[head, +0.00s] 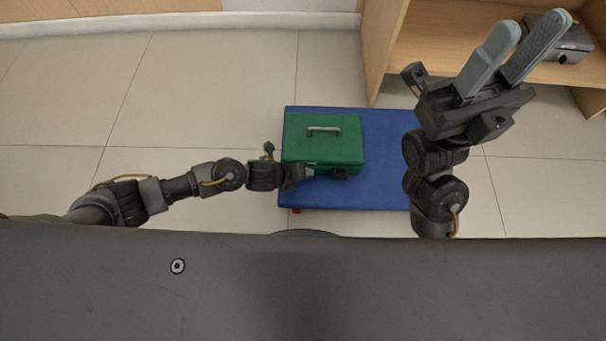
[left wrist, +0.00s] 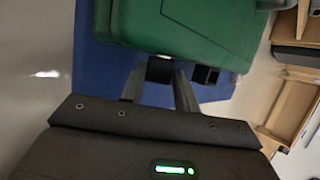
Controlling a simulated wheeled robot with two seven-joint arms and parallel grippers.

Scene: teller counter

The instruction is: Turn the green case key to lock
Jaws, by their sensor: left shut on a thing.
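The green case (head: 322,138) stands on a blue platform, its lid shut and its handle (head: 323,129) on top. My left gripper (head: 304,173) is at the front side of the case, left of a small dark block (head: 339,174) on that side. In the left wrist view, the fingers of the left gripper (left wrist: 160,82) are closed on a dark piece, the key (left wrist: 160,69), against the front of the green case (left wrist: 190,30). The key's slot and its turn angle are hidden. My right gripper (head: 510,58) is raised at the upper right, its fingers apart and empty.
The blue platform (head: 385,150) has bare surface right of the case. A wooden shelf unit (head: 440,60) with a grey device (head: 565,42) stands at the upper right, behind my right gripper. The tiled floor to the left is clear.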

